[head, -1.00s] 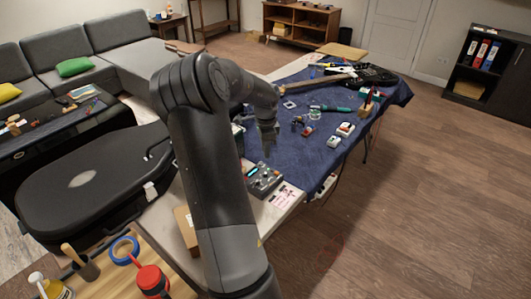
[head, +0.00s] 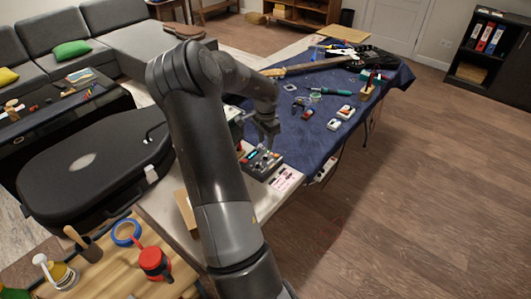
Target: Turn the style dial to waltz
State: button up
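A small dark device with a lit screen and several knobs (head: 263,164) sits at the near corner of the blue-covered table. It seems to be the one with the style dial, but the dial is too small to single out. My gripper (head: 265,145) points down just over the device's back part, its fingers overlapping it in the picture. I cannot tell whether they touch it, or whether the fingers are open or shut. My arm hides the ground left of the device.
A printed card (head: 286,179) lies right of the device. Small pedals (head: 346,111), a green-handled tool (head: 331,92) and a guitar (head: 340,62) lie farther back on the blue cloth (head: 308,138). A black guitar case (head: 85,165) is at left.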

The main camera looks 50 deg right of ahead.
aim_at(265, 155)
notch_tip(265, 155, down, 6)
jog(key=shift+f, duration=0.25)
grip_shut()
dwell(0.4)
